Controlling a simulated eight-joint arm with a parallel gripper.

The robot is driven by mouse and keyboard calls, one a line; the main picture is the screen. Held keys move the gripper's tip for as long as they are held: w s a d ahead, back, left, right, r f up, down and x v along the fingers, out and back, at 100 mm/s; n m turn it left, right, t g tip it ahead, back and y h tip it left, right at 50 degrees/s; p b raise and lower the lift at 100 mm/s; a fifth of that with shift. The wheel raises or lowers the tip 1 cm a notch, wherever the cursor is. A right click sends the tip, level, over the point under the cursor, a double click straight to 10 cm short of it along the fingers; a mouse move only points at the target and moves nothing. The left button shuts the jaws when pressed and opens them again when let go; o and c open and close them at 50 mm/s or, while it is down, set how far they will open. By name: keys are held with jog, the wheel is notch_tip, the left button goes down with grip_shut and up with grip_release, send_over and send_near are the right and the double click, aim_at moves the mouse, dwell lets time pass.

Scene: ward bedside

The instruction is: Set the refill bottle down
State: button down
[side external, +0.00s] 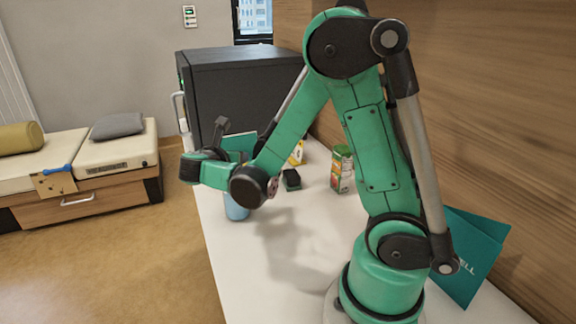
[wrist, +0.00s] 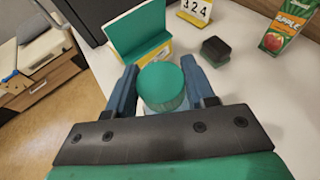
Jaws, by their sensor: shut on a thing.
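The refill bottle shows in the wrist view as a round green cap (wrist: 162,84) between my two blue fingers. In the side view, a light blue cylinder (side external: 236,208), which looks like its body, shows below my wrist at the left edge of the white table. My gripper (wrist: 161,92) is shut on the bottle, with one finger on each side. The bottle looks roughly upright. Its lower part is hidden in the wrist view, and I cannot tell whether its base touches the table (side external: 290,250).
A green and yellow box-like holder (wrist: 140,38) stands just beyond the bottle. A number card (wrist: 196,10), a dark block (wrist: 215,50) and an apple juice carton (wrist: 283,28) stand to its right. A dark cabinet (side external: 245,85) is behind. The table's left edge is close.

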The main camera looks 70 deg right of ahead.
jog(key=shift+f, duration=0.15)
jog(key=shift+c, duration=1.5)
grip_release()
jog(key=shift+a+r, duration=0.25)
jog(key=shift+a, duration=0.05)
jog(key=s+a+m+t+y, duration=0.2)
jog(key=a+m+y, duration=0.4)
jog(key=m, duration=0.4)
jog(key=s+a+r+m+t+y, duration=0.1)
jog(key=s+a+m+t+y, duration=0.1)
jog(key=s+a+m+y, duration=0.2)
jog(key=a+m+y, duration=0.3)
jog(key=a+m, duration=0.2)
jog(key=m, duration=0.1)
jog(key=shift+r+m, duration=0.15)
jog(key=shift+m, duration=0.25)
